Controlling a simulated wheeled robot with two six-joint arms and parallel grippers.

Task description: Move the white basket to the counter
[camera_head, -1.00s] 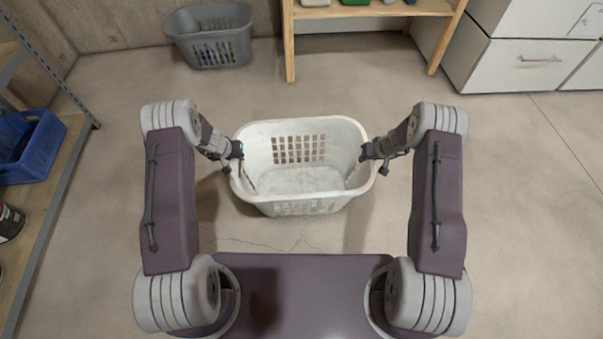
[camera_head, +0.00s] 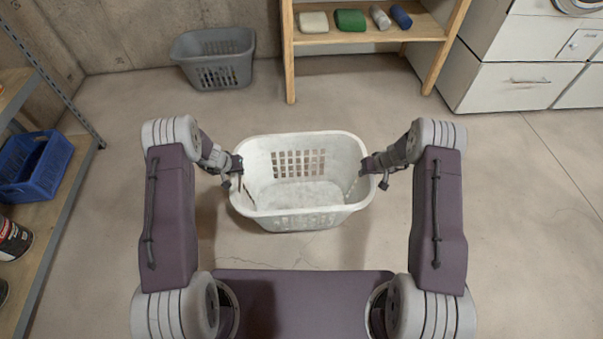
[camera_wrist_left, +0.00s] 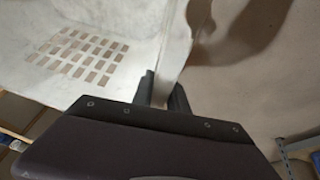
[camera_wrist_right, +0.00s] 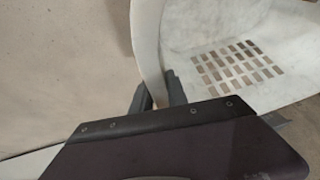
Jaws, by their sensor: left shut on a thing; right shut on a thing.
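The white basket (camera_head: 303,216) is in the middle of the head view, between my two arms, upright and empty. My left gripper (camera_head: 238,172) is shut on its left rim, and my right gripper (camera_head: 366,166) is shut on its right rim. In the left wrist view the basket wall (camera_wrist_left: 172,60) runs between the two dark fingers (camera_wrist_left: 162,92). In the right wrist view the wall (camera_wrist_right: 147,50) also passes between the fingers (camera_wrist_right: 158,95). The basket appears to be held above the floor, but its underside is hidden. I cannot tell which surface is the counter.
A grey basket (camera_head: 215,60) stands on the floor at the back left. A wooden shelf (camera_head: 375,32) holds cloths and rolls at the back. White cabinets (camera_head: 515,75) stand back right. A left rack holds a blue crate (camera_head: 35,170). The floor on the right is clear.

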